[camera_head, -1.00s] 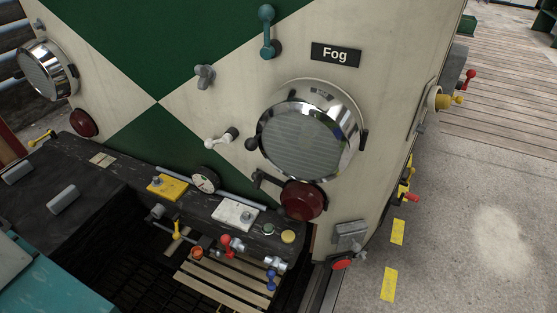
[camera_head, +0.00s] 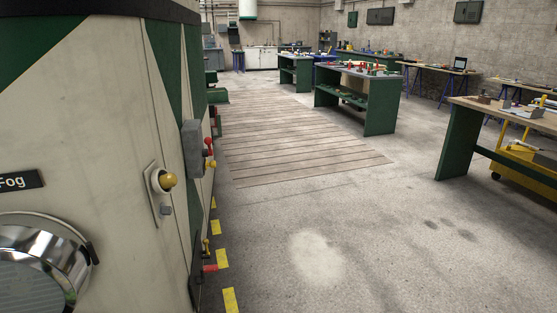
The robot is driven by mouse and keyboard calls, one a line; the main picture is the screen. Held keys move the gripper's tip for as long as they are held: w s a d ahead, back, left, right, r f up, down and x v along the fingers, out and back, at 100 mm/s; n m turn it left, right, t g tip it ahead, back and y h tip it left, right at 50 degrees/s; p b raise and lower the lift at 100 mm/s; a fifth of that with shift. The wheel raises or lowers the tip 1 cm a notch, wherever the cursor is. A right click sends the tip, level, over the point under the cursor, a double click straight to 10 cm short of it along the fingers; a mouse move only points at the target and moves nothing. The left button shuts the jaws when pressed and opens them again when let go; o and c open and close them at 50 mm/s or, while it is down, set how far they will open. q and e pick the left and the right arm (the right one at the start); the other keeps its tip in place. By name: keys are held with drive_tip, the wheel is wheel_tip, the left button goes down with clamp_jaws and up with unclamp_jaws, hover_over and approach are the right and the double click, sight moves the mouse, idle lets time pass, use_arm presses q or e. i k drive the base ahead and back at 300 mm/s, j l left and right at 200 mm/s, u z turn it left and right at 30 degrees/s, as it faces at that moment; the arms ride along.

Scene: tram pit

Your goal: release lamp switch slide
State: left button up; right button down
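The round chrome lamp (camera_head: 38,268) is cut off at the lower left, on the cream front of the tram. The black "Fog" sign (camera_head: 20,181) is above it, partly out of frame. On the tram's corner, a pale plate (camera_head: 155,197) carries a yellow round knob (camera_head: 168,181) and a small grey block (camera_head: 166,210). Farther along the side is a grey box (camera_head: 191,149) with red and yellow handles (camera_head: 210,154). Lower down is a red handle (camera_head: 210,268). I cannot tell which part is the lamp switch slide. Neither gripper is in view.
Open concrete floor (camera_head: 350,220) lies right of the tram, with a plank-covered strip (camera_head: 300,150) beyond. Yellow floor marks (camera_head: 230,299) run along the tram's side. Green workbenches (camera_head: 358,95) stand farther back, and a bench (camera_head: 455,150) with a yellow trolley (camera_head: 525,172) is at right.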

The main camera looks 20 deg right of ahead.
sight(212, 165)
drive_tip(key=l+z, duration=0.25)
drive_tip(key=i+l+u, duration=0.15)
drive_tip(key=i+l, duration=2.35)
drive_tip(key=i, duration=0.05)
